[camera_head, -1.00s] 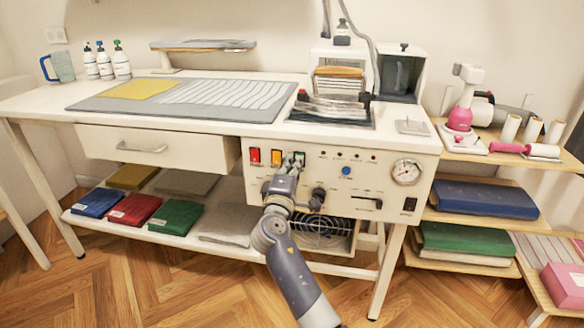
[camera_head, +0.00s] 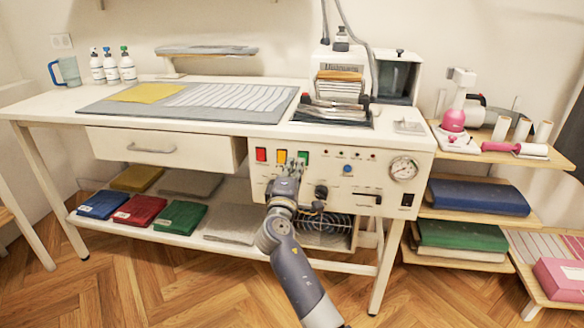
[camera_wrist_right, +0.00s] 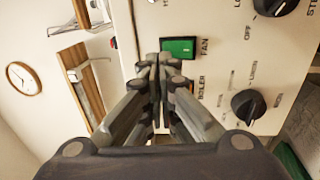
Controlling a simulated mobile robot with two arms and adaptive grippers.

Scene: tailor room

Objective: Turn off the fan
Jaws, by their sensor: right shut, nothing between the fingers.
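A green rocker switch labelled FAN (camera_wrist_right: 180,48) is on the white control panel (camera_head: 405,197). In the head view the green switch (camera_head: 303,155) is the rightmost of three coloured switches. My right gripper (camera_wrist_right: 160,62) is shut and empty, its fingertips at the lower left edge of the green switch in the wrist view; I cannot tell whether they touch it. In the head view my right gripper (camera_head: 295,167) partly hides the panel below the switches. A round fan grille (camera_head: 323,229) shows below the panel, partly behind my arm. My left gripper is not in view.
A red switch (camera_head: 261,155) and an orange one (camera_head: 281,156) sit left of the green one. A black knob (camera_head: 321,191), a blue button (camera_head: 347,169) and a gauge (camera_head: 403,168) are to the right. The drawer (camera_head: 165,148) is left of the panel.

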